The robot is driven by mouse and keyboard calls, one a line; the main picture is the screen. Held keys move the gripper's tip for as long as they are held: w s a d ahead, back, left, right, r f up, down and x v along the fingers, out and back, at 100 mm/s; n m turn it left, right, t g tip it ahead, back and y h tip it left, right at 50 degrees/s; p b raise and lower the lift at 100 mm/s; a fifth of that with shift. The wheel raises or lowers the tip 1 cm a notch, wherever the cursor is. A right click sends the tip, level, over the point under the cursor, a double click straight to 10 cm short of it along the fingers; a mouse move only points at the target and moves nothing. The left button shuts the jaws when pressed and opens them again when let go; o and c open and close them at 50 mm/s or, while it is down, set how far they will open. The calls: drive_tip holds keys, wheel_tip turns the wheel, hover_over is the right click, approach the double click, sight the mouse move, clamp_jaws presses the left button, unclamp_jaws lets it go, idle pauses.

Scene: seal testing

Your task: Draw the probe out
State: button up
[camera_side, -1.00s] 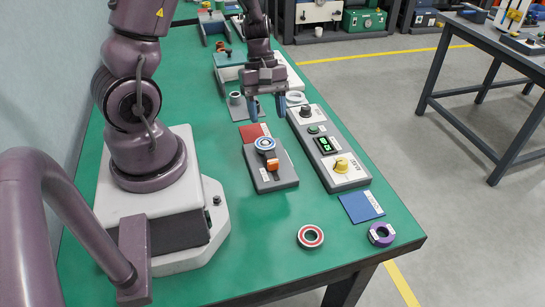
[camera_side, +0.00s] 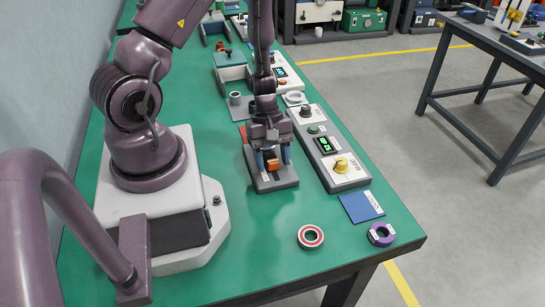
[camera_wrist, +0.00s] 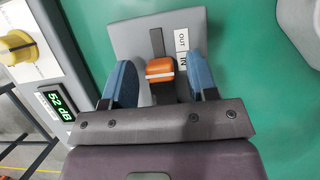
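The probe's orange slider block (camera_wrist: 160,70) sits in a dark slot on a grey base plate (camera_wrist: 140,35). It lies beside the IN label, and the OUT label (camera_wrist: 181,40) is farther along the slot. In the side view the orange block (camera_side: 272,164) shows below my gripper (camera_side: 271,156). In the wrist view my gripper's blue fingers (camera_wrist: 160,80) stand apart on either side of the block, with a visible gap at each side.
A grey control box (camera_side: 328,145) with a yellow knob and green display stands close to the right. A blue card (camera_side: 361,206), a red-and-white ring (camera_side: 310,236) and a purple ring (camera_side: 381,234) lie nearer the table's front edge. Green table is clear left of the base plate.

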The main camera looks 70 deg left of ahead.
sight(270, 153)
clamp_jaws()
drive_tip(key=shift+d, duration=1.4)
drive_tip(key=shift+o, duration=0.2)
unclamp_jaws()
drive_tip(key=shift+a, duration=0.1)
drive_tip(key=v, duration=1.3)
